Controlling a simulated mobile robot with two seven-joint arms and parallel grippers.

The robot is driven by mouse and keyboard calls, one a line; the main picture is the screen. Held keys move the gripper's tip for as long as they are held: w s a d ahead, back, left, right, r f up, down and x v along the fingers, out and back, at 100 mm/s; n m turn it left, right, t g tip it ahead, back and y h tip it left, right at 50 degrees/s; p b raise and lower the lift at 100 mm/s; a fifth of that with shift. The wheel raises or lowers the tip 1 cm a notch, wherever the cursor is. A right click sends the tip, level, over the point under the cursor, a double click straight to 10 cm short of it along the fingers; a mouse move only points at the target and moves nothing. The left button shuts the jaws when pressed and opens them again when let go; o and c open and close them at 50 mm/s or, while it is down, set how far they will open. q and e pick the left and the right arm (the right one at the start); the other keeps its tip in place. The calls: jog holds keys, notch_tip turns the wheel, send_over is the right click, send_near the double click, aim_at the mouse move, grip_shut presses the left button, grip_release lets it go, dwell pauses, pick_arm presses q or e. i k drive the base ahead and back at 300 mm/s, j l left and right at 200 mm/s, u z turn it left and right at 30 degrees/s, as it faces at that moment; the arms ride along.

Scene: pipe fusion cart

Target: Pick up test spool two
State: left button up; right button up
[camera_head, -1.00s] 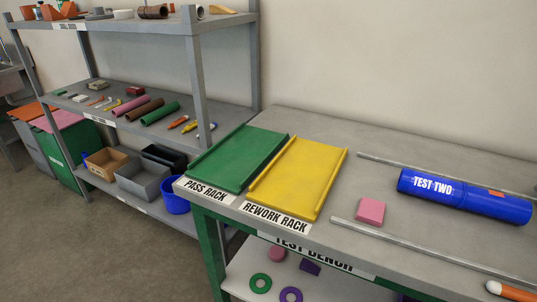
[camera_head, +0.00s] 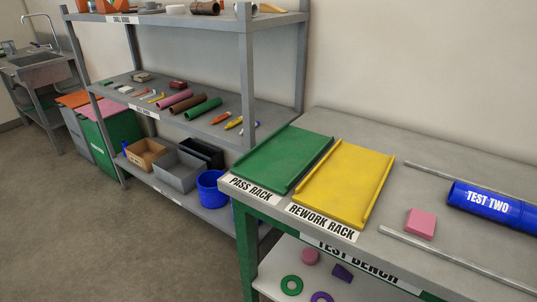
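Test spool two is a blue cylinder (camera_head: 490,207) with a white "TEST TWO" label. It lies on its side on the grey test bench (camera_head: 400,140) at the right, between two thin metal rails, and its right end is cut off by the picture edge. Neither of my grippers shows in the head view.
A pink block (camera_head: 420,223) sits left of the spool, near the front rail (camera_head: 450,258). The green pass rack (camera_head: 280,160) and yellow rework rack (camera_head: 345,183) lie on the bench's left part. A grey shelf unit (camera_head: 247,90) with tubes and bins stands at the left.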

aim_at(519, 215)
jog(key=k+z, duration=0.1)
jog(key=z, duration=1.4)
